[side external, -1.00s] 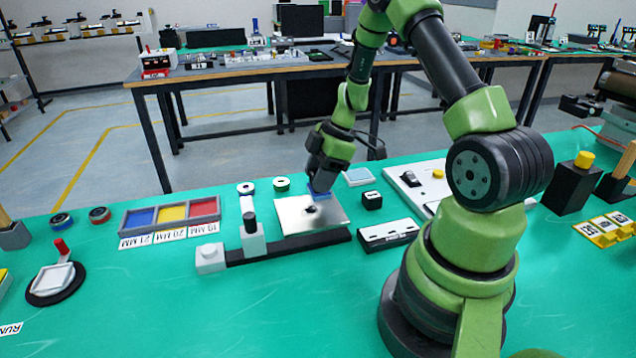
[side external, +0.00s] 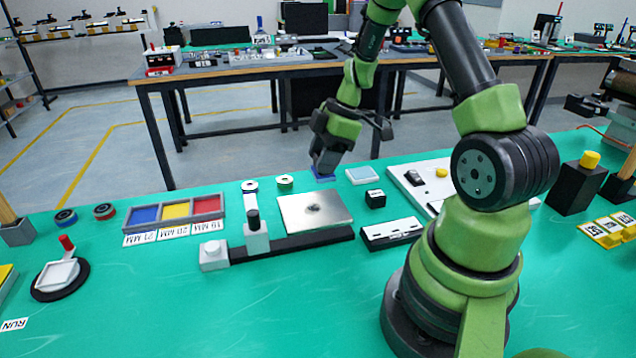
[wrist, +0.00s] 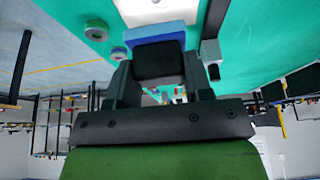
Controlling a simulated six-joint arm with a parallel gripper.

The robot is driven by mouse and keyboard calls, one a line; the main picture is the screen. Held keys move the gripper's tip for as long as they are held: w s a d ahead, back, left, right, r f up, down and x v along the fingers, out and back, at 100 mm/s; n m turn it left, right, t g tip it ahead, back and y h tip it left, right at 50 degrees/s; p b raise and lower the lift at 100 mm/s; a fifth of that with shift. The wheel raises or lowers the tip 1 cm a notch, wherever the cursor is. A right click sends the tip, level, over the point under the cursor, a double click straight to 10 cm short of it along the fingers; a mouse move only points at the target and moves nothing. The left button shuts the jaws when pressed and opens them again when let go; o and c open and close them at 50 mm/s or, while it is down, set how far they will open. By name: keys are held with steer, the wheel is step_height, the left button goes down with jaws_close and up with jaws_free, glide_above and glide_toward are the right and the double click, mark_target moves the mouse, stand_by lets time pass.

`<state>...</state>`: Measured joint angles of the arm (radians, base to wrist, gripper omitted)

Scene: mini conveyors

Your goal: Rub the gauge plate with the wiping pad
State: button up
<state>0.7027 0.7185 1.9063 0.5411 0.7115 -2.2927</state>
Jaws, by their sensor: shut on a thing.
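The gauge plate (side external: 300,222) is a pale metal square with a grey-black smudge near its middle. It lies by the black rail, and part of it shows at the top of the wrist view (wrist: 135,13). My gripper (side external: 325,160) is shut on the wiping pad (side external: 323,175), a blue pad with a dark grip block. The blue pad (wrist: 162,37) also shows beyond my fingers in the wrist view. The pad is just behind the plate's far edge in the side view. Whether it touches anything is unclear.
A black rail (side external: 300,242) with a grey post (side external: 256,238) runs along the plate's near side. A small black block (side external: 375,199) and a pale blue pad on a white base (side external: 363,175) stand to the right. Two round spools stand left of the pad.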

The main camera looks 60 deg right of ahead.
steer(key=shift+f, duration=0.1)
steer(key=shift+f, duration=3.1)
steer(key=shift+w+f, duration=0.15)
steer(key=shift+f, duration=0.8)
steer(key=shift+w+a, duration=0.55)
steer(key=shift+a, duration=0.1)
steer(key=shift+c, duration=0.2)
steer(key=shift+w+a, duration=0.5)
steer(key=shift+s+d, duration=1.15)
steer(key=shift+d, duration=0.05)
steer(key=shift+r, duration=4.15)
